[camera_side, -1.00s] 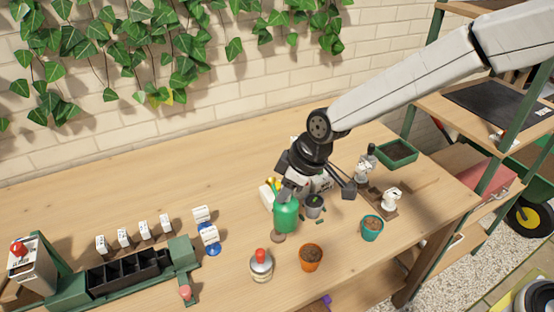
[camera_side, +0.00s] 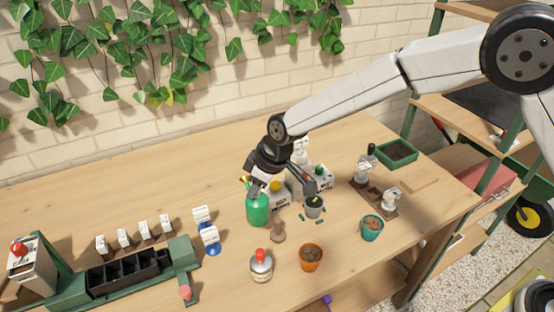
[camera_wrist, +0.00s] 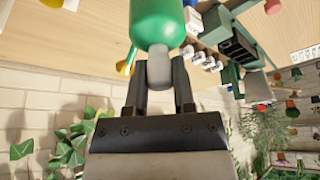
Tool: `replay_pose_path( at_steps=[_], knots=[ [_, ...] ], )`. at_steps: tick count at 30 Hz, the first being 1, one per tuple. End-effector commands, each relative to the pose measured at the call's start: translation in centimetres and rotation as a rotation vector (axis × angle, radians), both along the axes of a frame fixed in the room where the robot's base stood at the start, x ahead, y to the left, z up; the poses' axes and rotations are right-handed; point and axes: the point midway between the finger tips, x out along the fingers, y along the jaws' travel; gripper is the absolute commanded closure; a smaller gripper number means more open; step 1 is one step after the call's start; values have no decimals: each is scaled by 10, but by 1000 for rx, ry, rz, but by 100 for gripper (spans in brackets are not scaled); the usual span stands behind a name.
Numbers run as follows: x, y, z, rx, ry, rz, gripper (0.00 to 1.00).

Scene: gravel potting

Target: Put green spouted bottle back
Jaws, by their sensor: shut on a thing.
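The green spouted bottle (camera_side: 258,208) is held by my gripper (camera_side: 262,186) in the side view. In the wrist view, the gripper's two fingers (camera_wrist: 160,80) are shut on the bottle's grey neck, and the green body (camera_wrist: 157,22) reaches past the top edge of the picture. In the side view the bottle looks roughly upright, near or over the table left of the small grey pot (camera_side: 314,207). I cannot tell whether its base touches the table.
A brown peg-like object (camera_side: 278,232) stands just right of the bottle. An orange pot (camera_side: 311,258), a teal pot (camera_side: 372,228) and a red-topped jar (camera_side: 261,265) stand nearby. A white device with a green knob (camera_side: 318,178) is behind. The table left of the bottle is clear toward blue-based labelled stands (camera_side: 211,240).

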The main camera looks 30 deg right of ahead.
Motion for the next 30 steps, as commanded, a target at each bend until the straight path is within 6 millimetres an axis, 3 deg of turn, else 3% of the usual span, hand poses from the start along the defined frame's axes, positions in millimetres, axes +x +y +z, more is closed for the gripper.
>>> replay_pose_path(
  at_steps=[18,30],
  knots=[
    [51,23,-53,2,-3,-1,100],
    [58,26,-61,1,-2,-1,100]
  ],
)
